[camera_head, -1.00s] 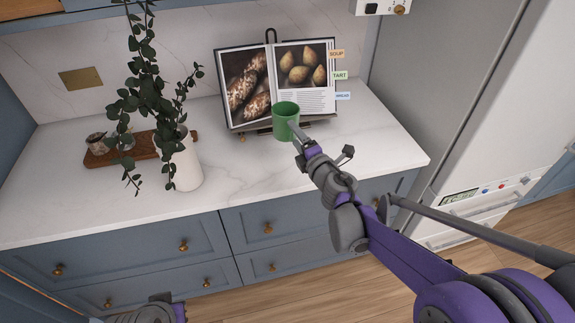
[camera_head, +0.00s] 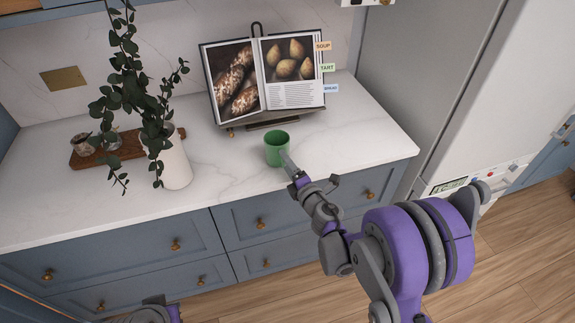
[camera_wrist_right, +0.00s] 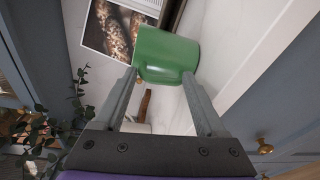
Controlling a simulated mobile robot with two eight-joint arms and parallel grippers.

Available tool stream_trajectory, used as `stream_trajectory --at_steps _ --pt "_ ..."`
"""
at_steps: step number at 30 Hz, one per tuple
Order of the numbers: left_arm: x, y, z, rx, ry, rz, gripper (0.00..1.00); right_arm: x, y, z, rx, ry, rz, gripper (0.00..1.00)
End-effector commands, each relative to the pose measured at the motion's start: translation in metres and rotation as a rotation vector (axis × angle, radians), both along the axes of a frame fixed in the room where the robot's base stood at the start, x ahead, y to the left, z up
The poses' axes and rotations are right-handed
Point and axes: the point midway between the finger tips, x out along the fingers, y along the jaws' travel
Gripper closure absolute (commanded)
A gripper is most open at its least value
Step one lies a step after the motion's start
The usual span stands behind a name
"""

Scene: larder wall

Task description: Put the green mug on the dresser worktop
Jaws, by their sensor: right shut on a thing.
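The green mug (camera_head: 277,150) appears upright at the front middle of the white marble dresser worktop (camera_head: 225,170), in front of the cookbook. I cannot tell whether its base touches the worktop. My right gripper (camera_head: 287,163) is shut on the mug from the front right. In the right wrist view, the mug (camera_wrist_right: 167,55) sits at the tips of my right gripper's two fingers (camera_wrist_right: 160,78). A grey and purple part of my left arm shows at the bottom left of the head view, but its gripper cannot be made out.
An open cookbook (camera_head: 290,75) on a stand is behind the mug. A white vase (camera_head: 174,165) with trailing leaves and a wooden board (camera_head: 88,155) with small jars stand left. A fridge (camera_head: 440,90) borders the right. Worktop between vase and mug is clear.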

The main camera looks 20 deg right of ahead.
Motion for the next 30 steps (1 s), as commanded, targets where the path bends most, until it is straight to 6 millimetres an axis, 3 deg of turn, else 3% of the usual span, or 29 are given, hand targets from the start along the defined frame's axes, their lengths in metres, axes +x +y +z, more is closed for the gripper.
stream_trajectory --at_steps 8,9,13,23,30 --pt "-0.001 0.000 -0.003 0.000 0.002 0.000 1.00 0.000 0.000 -0.003 0.001 0.000 0.000 1.00" --pt "-0.001 0.000 -0.003 0.000 0.002 0.000 1.00 0.000 0.000 -0.003 0.001 0.000 0.000 0.23" --pt "-0.001 0.000 -0.002 0.000 0.002 0.000 1.00 0.000 0.000 -0.002 0.001 0.000 0.000 0.00" --pt "0.000 0.000 0.001 0.000 -0.001 0.000 1.00 -0.001 0.000 0.003 0.000 -0.001 0.000 0.00" --pt "-0.005 0.000 -0.014 0.000 0.009 0.000 1.00 -0.044 -0.009 0.003 0.000 0.002 -0.002 0.00"
